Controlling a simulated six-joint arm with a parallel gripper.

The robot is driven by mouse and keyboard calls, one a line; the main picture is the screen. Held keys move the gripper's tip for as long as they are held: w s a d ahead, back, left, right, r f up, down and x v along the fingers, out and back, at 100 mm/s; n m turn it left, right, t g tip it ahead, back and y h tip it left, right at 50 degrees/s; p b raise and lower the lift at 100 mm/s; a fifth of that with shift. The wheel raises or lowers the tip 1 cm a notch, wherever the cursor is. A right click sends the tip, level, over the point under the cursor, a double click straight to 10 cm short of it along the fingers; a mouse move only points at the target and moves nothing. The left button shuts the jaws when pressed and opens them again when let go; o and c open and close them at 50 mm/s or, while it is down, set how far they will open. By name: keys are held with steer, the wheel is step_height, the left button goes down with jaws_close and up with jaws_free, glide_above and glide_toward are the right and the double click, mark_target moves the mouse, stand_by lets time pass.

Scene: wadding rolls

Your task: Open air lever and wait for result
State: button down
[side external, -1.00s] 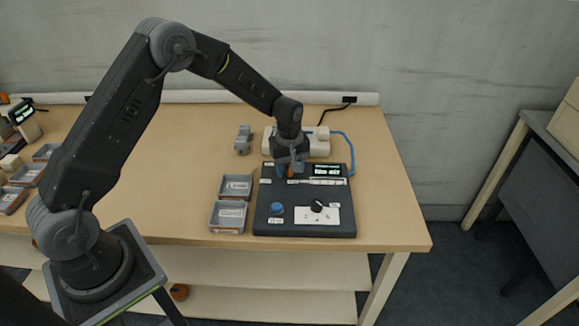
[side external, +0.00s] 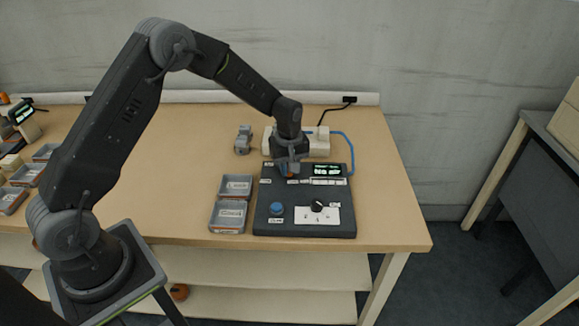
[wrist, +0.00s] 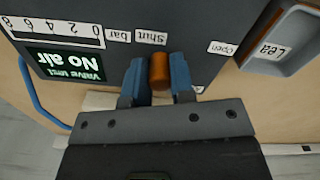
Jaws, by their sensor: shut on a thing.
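The orange air lever (wrist: 159,72) is between the two blue fingers of my gripper (wrist: 158,78), which is shut on it. In the wrist view the lever is beside the "Shut" label (wrist: 150,37), and the "Open" label (wrist: 222,47) is farther right. The dark test panel (side external: 264,212) lies on the table. Its display (wrist: 68,66) reads "Valve test" and "No air" in the wrist view, upside down. The scale (wrist: 55,28) marked in bar is beside it. In the side view my gripper (side external: 290,172) is low over the panel's back part and hides most of the lever.
A grey part (side external: 243,140) and a pale unit with a blue hose (side external: 349,152) are behind.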

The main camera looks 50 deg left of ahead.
steer(key=m, duration=0.1)
steer(key=s+m, duration=0.1)
steer(key=m, duration=0.1)
steer(key=shift+s+a, duration=0.2)
steer(key=shift+a, duration=0.15)
steer(key=m, duration=0.1)
steer(key=s+m, duration=0.1)
steer(key=m, duration=0.1)
steer(key=shift+a, duration=0.4)
steer(key=shift+s+a+m, duration=0.4)
steer(key=shift+a+m, duration=0.1)
steer(key=shift+m, duration=0.7)
steer(key=shift+s+a+m, duration=0.15)
steer(key=shift+a+m, duration=0.2)
steer(key=shift+m, duration=0.5)
steer(key=shift+s+a+m, duration=0.15)
steer(key=shift+a+m, duration=0.2)
steer(key=shift+m, duration=0.5)
steer(key=shift+a, duration=0.1)
steer(key=c, duration=1)
jaws_free()
steer(key=shift+o, duration=0.2)
step_height(320, 180, up, 14)
